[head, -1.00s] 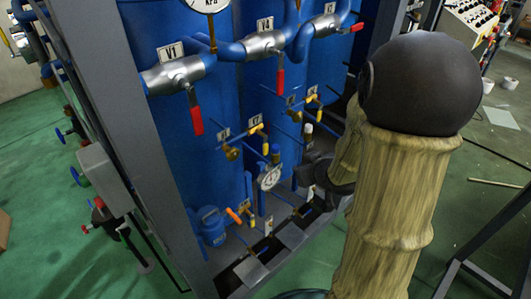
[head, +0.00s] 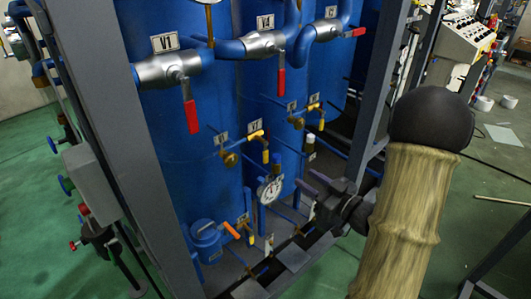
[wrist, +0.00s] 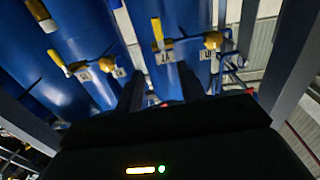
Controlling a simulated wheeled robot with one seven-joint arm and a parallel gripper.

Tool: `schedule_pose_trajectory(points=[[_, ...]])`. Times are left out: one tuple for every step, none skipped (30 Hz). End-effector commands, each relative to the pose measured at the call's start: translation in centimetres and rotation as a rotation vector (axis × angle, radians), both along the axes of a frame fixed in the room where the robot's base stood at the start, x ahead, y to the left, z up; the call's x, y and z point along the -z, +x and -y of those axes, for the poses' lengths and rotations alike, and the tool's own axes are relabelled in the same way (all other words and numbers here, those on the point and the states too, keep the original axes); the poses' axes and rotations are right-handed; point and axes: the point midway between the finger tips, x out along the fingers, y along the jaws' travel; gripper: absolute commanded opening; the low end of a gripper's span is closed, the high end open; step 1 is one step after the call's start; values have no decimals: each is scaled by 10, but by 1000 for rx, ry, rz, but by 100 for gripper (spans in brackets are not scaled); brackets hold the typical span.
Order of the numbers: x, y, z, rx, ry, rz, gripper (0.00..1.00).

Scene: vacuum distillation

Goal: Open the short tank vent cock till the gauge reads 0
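Several small brass cocks with yellow handles stand in front of the blue tanks. One cock (head: 256,134) is at mid-height beside a small white tag; another (head: 313,106) is higher to the right. A cock with an orange handle (head: 231,230) is low. I cannot tell which is the short tank vent cock; the tags are too small to read surely. A round white gauge (head: 269,189) stands below them, its reading unclear. My gripper (head: 312,189) is right of the gauge, apart from the cocks. In the wrist view its fingers (wrist: 160,88) are apart and empty, below a yellow-handled cock (wrist: 157,33).
Large red-handled valves, including V1 (head: 191,113), hang above on silver bodies. A grey frame post (head: 382,95) stands to the right of the tanks, close to my arm. A blue pump-like body (head: 207,240) is low left.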

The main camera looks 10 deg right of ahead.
Motion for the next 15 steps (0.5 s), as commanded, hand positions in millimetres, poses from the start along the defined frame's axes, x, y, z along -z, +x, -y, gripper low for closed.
schedule_pose_trajectory(points=[[0, 0, 0, 0, 0, 0, 38], [0, 1, -1, 0, -1, 1, 38], [0, 3, -1, 0, -1, 0, 38], [0, 4, -2, 0, -1, 0, 38], [-1, 6, -3, -1, -1, 0, 38], [-1, 9, -5, -2, -2, -1, 38], [-1, 12, -7, -3, -2, -1, 38], [-1, 15, -9, -2, -2, -1, 38], [-1, 20, -12, -3, -2, -1, 38], [-1, 24, -15, -3, -1, 0, 38], [-2, 28, -18, -4, -1, 1, 38], [-2, 34, -21, -4, -1, 0, 38], [-1, 39, -24, -4, -2, -1, 38], [-1, 43, -26, -4, -2, -1, 38], [-2, 49, -30, -4, -1, 0, 38]])
